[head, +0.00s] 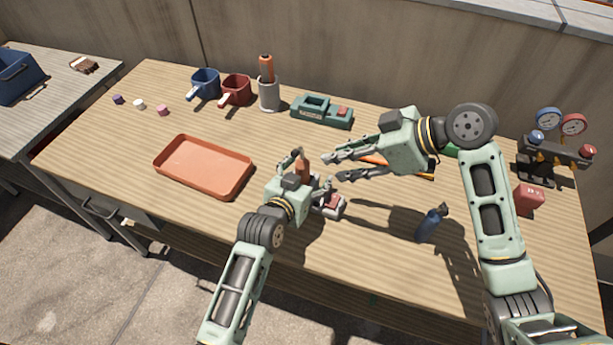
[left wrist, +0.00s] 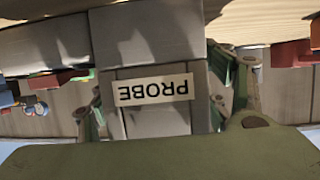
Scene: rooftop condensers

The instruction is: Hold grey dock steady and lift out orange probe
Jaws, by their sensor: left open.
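The grey dock (head: 331,206) stands near the middle front of the table, partly hidden by my left gripper (head: 310,178). The orange probe (head: 303,167) stands upright in it. In the left wrist view the grey dock (left wrist: 155,55) fills the middle, with an upside-down PROBE label (left wrist: 153,92). My left gripper is open, with a finger on either side of the dock; contact cannot be told. My right gripper (head: 330,169) is open and empty, its fingertips pointing left, just right of the probe and apart from it.
An orange tray (head: 204,186) lies to the left. A teal device (head: 322,111), a grey holder (head: 269,96), a red mug (head: 236,91) and a blue mug (head: 205,84) stand behind. A blue bottle (head: 428,226) stands front right; the gauges (head: 560,124) are far right.

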